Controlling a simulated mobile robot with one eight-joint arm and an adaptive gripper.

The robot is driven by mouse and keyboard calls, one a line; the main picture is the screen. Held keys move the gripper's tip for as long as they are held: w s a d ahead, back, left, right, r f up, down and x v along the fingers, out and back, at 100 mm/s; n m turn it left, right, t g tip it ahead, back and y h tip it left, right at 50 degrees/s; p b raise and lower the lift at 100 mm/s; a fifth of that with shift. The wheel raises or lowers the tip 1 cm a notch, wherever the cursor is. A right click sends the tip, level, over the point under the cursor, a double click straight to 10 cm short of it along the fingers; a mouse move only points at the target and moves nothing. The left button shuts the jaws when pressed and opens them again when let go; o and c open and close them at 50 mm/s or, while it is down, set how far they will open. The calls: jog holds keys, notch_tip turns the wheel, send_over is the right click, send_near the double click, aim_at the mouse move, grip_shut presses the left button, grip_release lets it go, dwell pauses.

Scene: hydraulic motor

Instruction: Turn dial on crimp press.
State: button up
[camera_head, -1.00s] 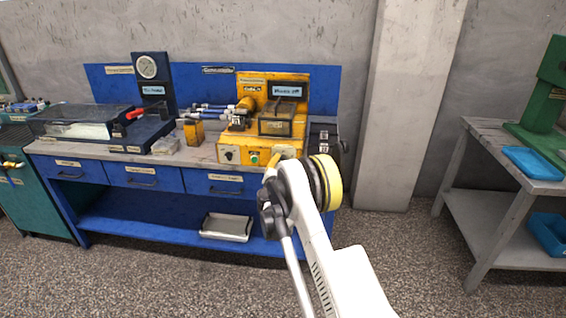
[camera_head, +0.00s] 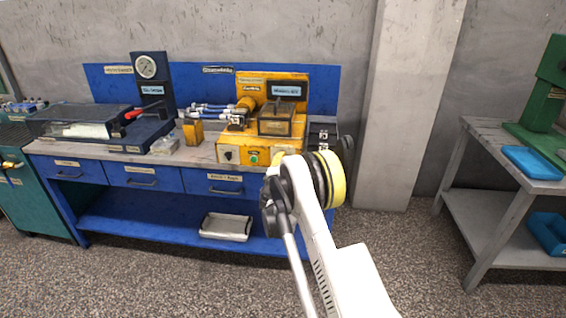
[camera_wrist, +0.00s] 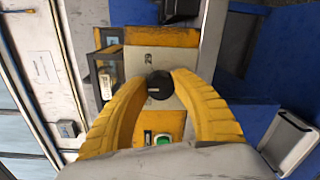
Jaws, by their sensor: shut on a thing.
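The yellow crimp press (camera_head: 248,94) stands on the blue workbench in the head view. In the wrist view a round black dial (camera_wrist: 159,84) sits on its pale front plate (camera_wrist: 148,62). My gripper (camera_wrist: 160,78) has its two yellow ribbed fingers on either side of the dial, with the tips closed against it. A green button (camera_wrist: 162,140) shows below the dial, between the fingers; it also shows in the head view (camera_head: 254,158). In the head view my arm hides the fingertips and this dial.
A second knob (camera_head: 229,156) is at the left of the press front. A gauge stand (camera_head: 152,85) and a clear-lidded box (camera_head: 85,120) stand left. A metal tray (camera_head: 226,227) lies on the lower shelf. A grey table (camera_head: 487,135) stands right, with free floor between.

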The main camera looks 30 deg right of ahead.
jog(key=m, duration=0.6)
jog(key=m+y, duration=0.1)
jog(key=m, duration=0.4)
jog(key=shift+f+m+t, duration=0.1)
jog(key=shift+m+t, duration=0.3)
dwell(0.4)
jog(key=o, duration=1.2)
jog(key=v, duration=1.2)
jog(key=shift+a, duration=0.1)
jog(key=shift+w, duration=0.1)
